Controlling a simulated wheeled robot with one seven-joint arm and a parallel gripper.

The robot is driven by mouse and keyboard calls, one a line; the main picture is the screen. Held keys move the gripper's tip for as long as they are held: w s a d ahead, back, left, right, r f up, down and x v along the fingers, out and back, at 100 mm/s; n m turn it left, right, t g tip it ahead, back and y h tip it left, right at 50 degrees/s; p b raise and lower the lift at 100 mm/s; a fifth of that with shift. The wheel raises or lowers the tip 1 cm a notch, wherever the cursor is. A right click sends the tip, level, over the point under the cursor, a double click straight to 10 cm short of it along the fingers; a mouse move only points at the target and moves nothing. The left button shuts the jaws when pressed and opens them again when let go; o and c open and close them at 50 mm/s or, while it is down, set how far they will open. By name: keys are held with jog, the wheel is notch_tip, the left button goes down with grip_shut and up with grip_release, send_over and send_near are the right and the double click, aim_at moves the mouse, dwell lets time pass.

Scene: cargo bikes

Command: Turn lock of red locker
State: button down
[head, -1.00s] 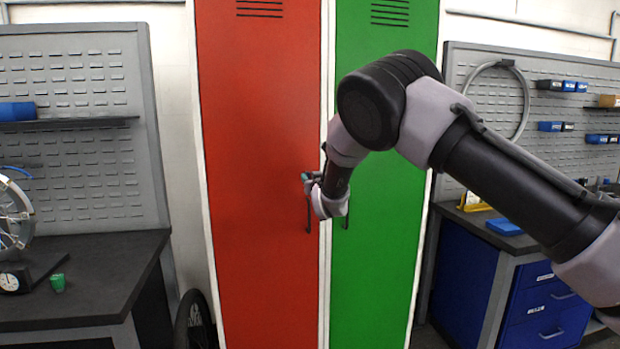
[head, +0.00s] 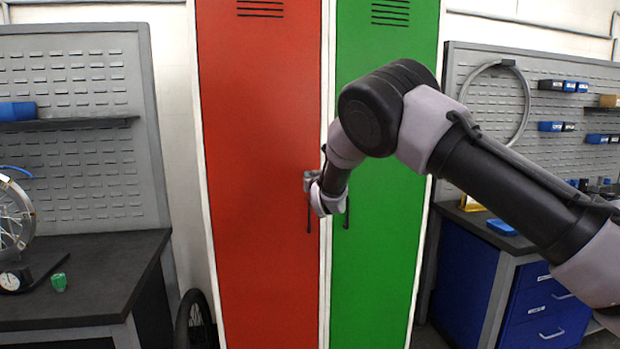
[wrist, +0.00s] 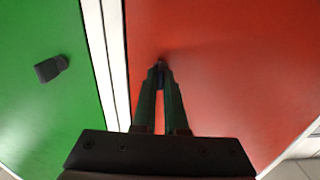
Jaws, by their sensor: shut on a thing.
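The red locker (head: 258,150) stands upright in the middle of the head view, with its door shut. My gripper (head: 309,181) is at the right edge of the red door, above the dark handle bar (head: 309,218). In the wrist view, my gripper (wrist: 160,72) has its two fingers together at the tips on a small dark lock piece against the red door (wrist: 230,60). The lock is mostly hidden by the fingertips, so its angle cannot be told.
A green locker (head: 385,270) adjoins on the right; its dark handle (wrist: 52,68) shows in the wrist view. A workbench (head: 90,265) stands at left, a blue drawer cabinet (head: 545,310) at right. A wheel (head: 194,320) leans beside the red locker.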

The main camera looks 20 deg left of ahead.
jog(key=m, duration=1.7)
jog(key=shift+d+f, duration=0.1)
jog(key=shift+f, duration=0.05)
jog(key=shift+m, duration=0.4)
jog(key=c, duration=1)
grip_release()
jog(key=shift+o, duration=0.2)
jog(key=v, duration=1)
jog(key=shift+s+d, duration=0.2)
jog(key=shift+s, duration=0.1)
